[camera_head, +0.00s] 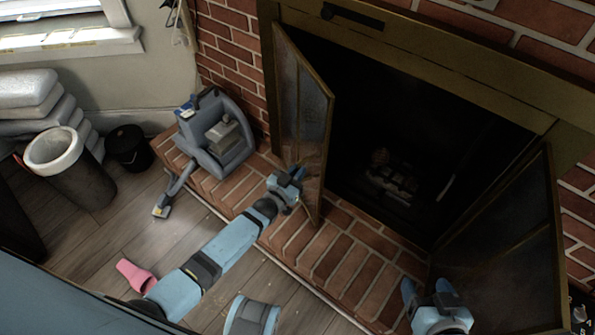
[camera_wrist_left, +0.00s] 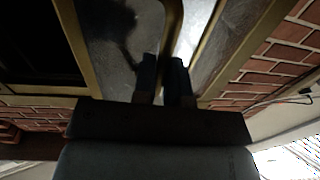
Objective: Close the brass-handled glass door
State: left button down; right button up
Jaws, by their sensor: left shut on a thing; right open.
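The fireplace has two brass-framed glass doors, both standing open. The left glass door (camera_head: 302,105) swings out over the brick hearth; the right glass door (camera_head: 515,245) stands open at the lower right. My left gripper (camera_head: 291,180) is at the lower part of the left door. In the left wrist view my left gripper (camera_wrist_left: 163,75) is shut on a brass bar, the handle (camera_wrist_left: 172,35), with the glass behind it. The gripper hides the handle in the head view. My right gripper (camera_head: 428,291) is open and empty, in front of the right door's lower left edge.
The dark firebox (camera_head: 400,130) is open between the doors. A grey-blue fireplace-side machine (camera_head: 215,135) stands on the brick hearth (camera_head: 330,262) left of the left door. Bins (camera_head: 75,175), stacked sacks (camera_head: 30,90) and a pink cup (camera_head: 135,276) are at left.

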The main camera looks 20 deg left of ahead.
pick_arm(q)
jog(key=shift+d+f, duration=0.15)
jog(key=shift+d, duration=0.2)
jog(key=c, duration=1.2)
grip_release()
jog(key=p+v, duration=0.2)
jog(key=v, duration=1.2)
